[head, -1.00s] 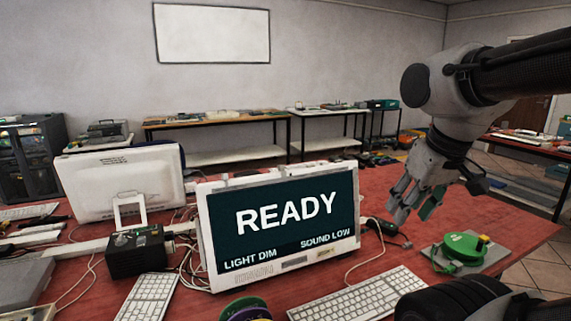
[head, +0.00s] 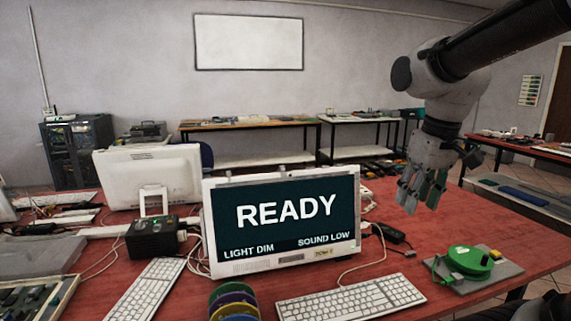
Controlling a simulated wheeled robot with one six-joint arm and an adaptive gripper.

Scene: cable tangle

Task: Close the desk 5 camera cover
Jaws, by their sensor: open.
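A white monitor (head: 281,222) stands on the red desk and its dark screen reads READY, LIGHT DIM and SOUND LOW. A small camera piece (head: 281,172) sits at the middle of its top edge. It is too small to tell whether its cover is open or closed. A small label (head: 324,252) on the lower bezel is too small to read. My gripper (head: 418,200) is open and empty, its fingers pointing down above the desk. It is to the right of the monitor and apart from it.
A white keyboard (head: 350,299) lies in front of the monitor, with coloured spools (head: 234,303) beside it. A green reel (head: 467,262) sits on a grey plate at the right. Cables, a black box (head: 152,240) and another monitor (head: 148,178) are at the left.

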